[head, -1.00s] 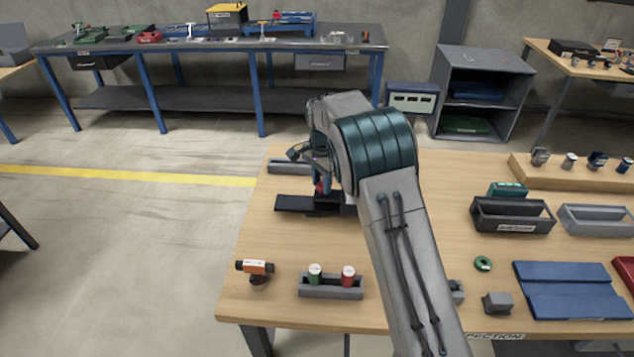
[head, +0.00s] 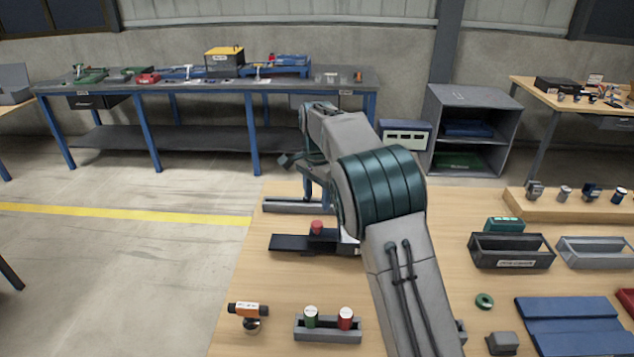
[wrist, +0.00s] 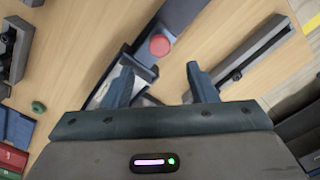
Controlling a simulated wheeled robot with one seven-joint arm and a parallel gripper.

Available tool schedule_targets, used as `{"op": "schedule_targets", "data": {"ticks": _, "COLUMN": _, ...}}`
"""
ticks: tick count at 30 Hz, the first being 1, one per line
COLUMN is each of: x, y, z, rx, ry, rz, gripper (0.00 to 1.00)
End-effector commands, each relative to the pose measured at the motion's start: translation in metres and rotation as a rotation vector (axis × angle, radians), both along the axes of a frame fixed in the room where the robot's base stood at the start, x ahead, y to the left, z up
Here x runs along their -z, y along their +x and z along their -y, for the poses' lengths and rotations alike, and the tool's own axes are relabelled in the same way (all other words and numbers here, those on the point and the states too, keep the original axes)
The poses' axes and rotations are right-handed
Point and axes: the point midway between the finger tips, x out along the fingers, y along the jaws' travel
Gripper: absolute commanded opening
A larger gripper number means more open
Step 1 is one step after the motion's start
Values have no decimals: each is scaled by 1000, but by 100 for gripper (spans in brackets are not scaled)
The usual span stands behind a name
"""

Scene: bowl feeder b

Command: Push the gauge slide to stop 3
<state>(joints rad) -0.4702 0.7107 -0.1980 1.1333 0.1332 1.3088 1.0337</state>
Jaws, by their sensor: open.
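A round red knob (head: 317,227) stands on a dark, flat rail-like fixture (head: 290,243) near the back left of the wooden table; I take this for the gauge slide. In the wrist view the red knob (wrist: 159,46) shows just beyond the fingertips and between their lines, with part of the dark rail (wrist: 140,62) and a pale plate beside it. My gripper (wrist: 160,84) is open and empty, apart from the knob. In the head view my arm hides most of the gripper and the fixture's right end. Stop marks cannot be read.
A grey grooved rail (head: 292,206) lies behind the fixture, and to its right in the wrist view (wrist: 255,48). A dark bin (head: 510,252) stands right.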

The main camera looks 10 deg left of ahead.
Motion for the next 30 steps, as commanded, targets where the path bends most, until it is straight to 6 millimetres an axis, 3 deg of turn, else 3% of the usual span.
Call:
{"op": "schedule_targets", "data": {"ticks": 3, "x": -24, "y": 1, "z": 0, "rx": 1, "ry": 1, "rz": 4, "gripper": 52}}
{"op": "schedule_targets", "data": {"ticks": 9, "x": -49, "y": 1, "z": 0, "rx": 0, "ry": 1, "rz": 2, "gripper": 52}}
{"op": "schedule_targets", "data": {"ticks": 23, "x": -57, "y": -1, "z": 2, "rx": -1, "ry": 1, "rz": 1, "gripper": 52}}
{"op": "schedule_targets", "data": {"ticks": 26, "x": -65, "y": -6, "z": 13, "rx": -15, "ry": 9, "rz": 10, "gripper": 52}}
{"op": "schedule_targets", "data": {"ticks": 30, "x": -86, "y": -25, "z": 45, "rx": -65, "ry": 30, "rz": 34, "gripper": 52}}
